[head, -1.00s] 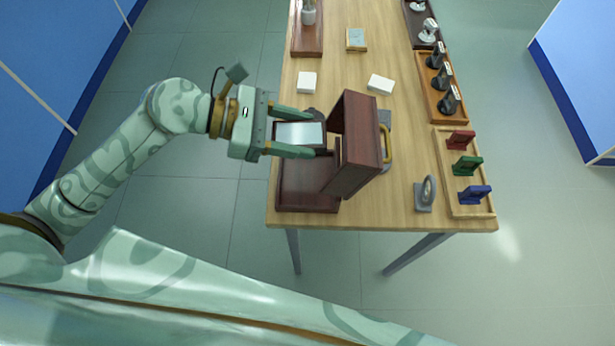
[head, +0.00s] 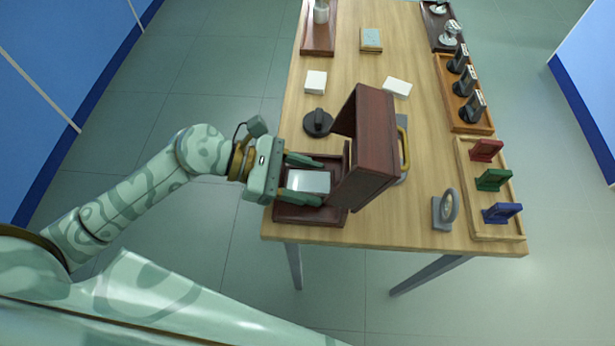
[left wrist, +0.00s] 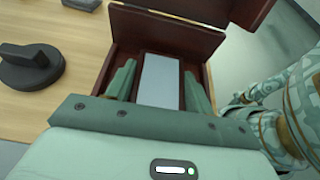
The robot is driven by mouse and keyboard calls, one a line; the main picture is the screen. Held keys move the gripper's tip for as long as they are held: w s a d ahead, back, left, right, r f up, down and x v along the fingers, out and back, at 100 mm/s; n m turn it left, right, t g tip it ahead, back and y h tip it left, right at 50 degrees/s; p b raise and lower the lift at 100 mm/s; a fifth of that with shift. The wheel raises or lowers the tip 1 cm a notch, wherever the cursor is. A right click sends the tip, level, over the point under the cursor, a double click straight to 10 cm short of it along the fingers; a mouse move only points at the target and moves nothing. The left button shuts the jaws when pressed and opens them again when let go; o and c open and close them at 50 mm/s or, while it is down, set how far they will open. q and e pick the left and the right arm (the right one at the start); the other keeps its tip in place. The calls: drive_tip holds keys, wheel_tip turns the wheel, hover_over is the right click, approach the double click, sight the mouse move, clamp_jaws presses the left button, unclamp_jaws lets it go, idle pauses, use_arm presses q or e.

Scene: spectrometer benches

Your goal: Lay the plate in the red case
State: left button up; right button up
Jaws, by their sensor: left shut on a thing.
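The plate (head: 309,181) is a pale grey rectangle with a dark edge; it also shows in the left wrist view (left wrist: 159,82). My left gripper (head: 320,182) is shut on it, with one green finger along each long side. The red case is dark red-brown wood, with its base (head: 300,214) at the near left table corner and its lid (head: 372,145) standing open on the right. The plate is over the case's base, within its outline in the left wrist view (left wrist: 116,62). I cannot tell whether it touches the floor. My right gripper is not in view.
A black round-based knob (head: 318,122) stands just behind the case. A ring on a grey stand (head: 446,210) is to the right. A tray (head: 470,222) holds red, green and blue holders. White blocks (head: 316,82) lie farther back. The table's middle is clear.

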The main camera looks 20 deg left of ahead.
use_arm(q)
drive_tip(key=shift+f, duration=0.2)
drive_tip(key=o, duration=1)
drive_tip(key=shift+o, duration=0.2)
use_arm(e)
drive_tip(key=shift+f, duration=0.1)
use_arm(q)
drive_tip(key=shift+r, duration=0.1)
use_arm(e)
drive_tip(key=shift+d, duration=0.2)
use_arm(q)
drive_tip(key=shift+a+r, duration=0.1)
drive_tip(key=shift+r, duration=0.1)
drive_tip(key=p+v, duration=0.2)
drive_tip(key=v, duration=0.9)
drive_tip(key=shift+s+a, duration=0.2)
drive_tip(key=shift+a, duration=0.2)
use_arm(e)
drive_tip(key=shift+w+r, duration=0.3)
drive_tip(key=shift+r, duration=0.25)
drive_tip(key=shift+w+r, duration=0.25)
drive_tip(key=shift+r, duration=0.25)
